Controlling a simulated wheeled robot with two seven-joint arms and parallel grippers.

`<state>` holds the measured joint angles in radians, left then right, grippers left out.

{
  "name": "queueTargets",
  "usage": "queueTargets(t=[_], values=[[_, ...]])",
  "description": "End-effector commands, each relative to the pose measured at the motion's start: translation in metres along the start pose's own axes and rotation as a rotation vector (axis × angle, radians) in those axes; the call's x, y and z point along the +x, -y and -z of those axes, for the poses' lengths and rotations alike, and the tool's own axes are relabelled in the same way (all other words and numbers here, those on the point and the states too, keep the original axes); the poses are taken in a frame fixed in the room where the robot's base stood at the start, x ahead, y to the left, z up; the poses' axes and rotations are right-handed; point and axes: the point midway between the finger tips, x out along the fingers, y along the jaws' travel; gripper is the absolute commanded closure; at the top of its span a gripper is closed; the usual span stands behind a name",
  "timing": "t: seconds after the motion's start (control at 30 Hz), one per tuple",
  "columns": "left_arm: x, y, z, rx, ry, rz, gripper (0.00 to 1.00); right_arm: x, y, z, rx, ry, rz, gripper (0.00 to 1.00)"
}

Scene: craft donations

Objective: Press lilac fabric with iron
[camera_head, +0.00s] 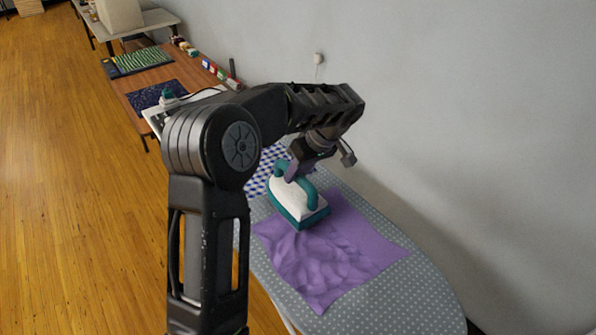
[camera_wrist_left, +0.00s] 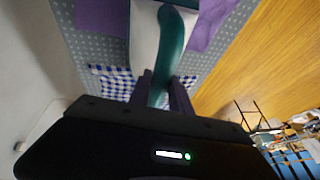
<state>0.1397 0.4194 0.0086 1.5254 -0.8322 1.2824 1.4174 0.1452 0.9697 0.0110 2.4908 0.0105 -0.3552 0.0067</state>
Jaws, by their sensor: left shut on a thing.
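The lilac fabric (camera_head: 335,255) lies wrinkled on the dotted grey ironing board (camera_head: 420,305). The iron (camera_head: 290,205), white with a teal handle and teal base, is over the upper left part of the fabric; whether its sole touches the cloth I cannot tell. My left gripper (camera_head: 290,175) is shut on the iron's teal handle. In the left wrist view the handle (camera_wrist_left: 172,45) runs between the fingers of the gripper (camera_wrist_left: 165,90), with lilac fabric (camera_wrist_left: 103,18) on both sides. My right gripper is not in view.
A blue-and-white checked cloth (camera_head: 262,170) lies on the board behind the iron. A wall (camera_head: 450,120) runs along the board's right side. A wooden table (camera_head: 150,75) with folded fabrics and small items stands at the back left. The wooden floor (camera_head: 70,200) at left is clear.

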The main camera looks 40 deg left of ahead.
Motion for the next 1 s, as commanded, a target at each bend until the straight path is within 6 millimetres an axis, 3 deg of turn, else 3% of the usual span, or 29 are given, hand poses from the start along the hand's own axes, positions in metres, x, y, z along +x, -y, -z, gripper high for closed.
queueTargets(t=[0.2,1.0], values=[[0.012,-0.003,-0.004,0.000,-0.003,-0.001,1.00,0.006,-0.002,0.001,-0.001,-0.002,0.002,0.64],[0.021,-0.005,-0.008,-0.001,-0.003,-0.002,1.00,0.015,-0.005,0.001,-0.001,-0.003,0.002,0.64]])
